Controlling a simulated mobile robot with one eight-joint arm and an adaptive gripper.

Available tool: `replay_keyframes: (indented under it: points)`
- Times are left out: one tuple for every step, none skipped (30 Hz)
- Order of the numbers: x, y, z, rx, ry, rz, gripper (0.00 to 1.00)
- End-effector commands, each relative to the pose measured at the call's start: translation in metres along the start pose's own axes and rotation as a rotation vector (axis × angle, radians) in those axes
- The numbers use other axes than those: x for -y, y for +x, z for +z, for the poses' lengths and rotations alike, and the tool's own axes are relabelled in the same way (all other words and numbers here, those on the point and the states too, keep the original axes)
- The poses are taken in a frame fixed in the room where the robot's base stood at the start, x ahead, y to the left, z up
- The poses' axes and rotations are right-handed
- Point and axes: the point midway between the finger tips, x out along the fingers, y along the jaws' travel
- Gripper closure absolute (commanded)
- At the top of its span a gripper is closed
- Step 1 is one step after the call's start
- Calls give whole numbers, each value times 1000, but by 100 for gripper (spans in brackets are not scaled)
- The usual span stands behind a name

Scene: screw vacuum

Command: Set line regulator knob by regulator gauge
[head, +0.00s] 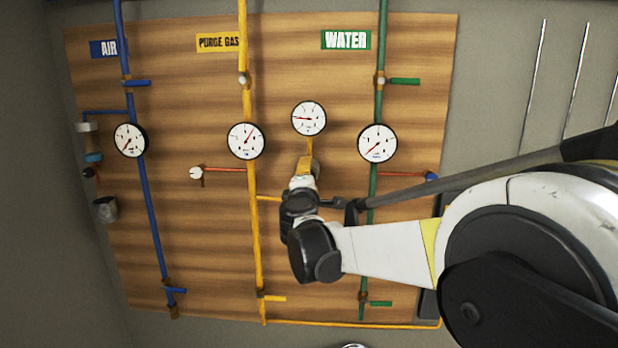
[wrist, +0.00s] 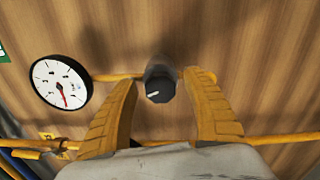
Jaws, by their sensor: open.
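The regulator knob (wrist: 160,89) is dark and round with a white mark pointing left in the wrist view. My gripper (wrist: 162,82) is open, with one yellow finger on each side of the knob and visible gaps between. The regulator gauge (wrist: 61,82) is a white dial with a black rim, left of the fingers; its red needle points down in that view. In the head view the gauge (head: 309,118) shows its needle pointing left. My gripper (head: 304,168) is just below it there and hides the knob.
A yellow pipe (wrist: 110,76) joins the gauge to the knob. The wooden board (head: 200,260) carries a blue air pipe (head: 154,220), a yellow purge gas pipe (head: 253,225) and a green water pipe (head: 378,110), with gauges and valve handles close to my arm.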

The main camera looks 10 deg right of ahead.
Motion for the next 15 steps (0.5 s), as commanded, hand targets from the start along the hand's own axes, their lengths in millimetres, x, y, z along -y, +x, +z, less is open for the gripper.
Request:
replay_keyframes:
  points:
    - [0,-1,0,0,0,0,42]
    - [0,-2,0,0,0,0,42]
    - [0,-4,0,-1,0,0,42]
    - [0,-7,0,-1,0,0,42]
    - [0,-10,0,-1,0,0,42]
    - [0,-17,0,-1,0,0,42]
    - [0,-22,-1,-1,0,0,42]
    - [0,-29,-1,-2,0,0,42]
    - [0,-38,-1,-2,0,0,42]
    - [0,-45,-1,-3,0,0,42]
    - [0,-52,-1,-3,0,0,42]
    - [0,-61,-1,-2,0,0,42]
    - [0,-68,-1,-3,0,0,42]
    - [0,-75,-1,-3,0,0,42]
    - [0,-83,-1,-2,0,0,42]
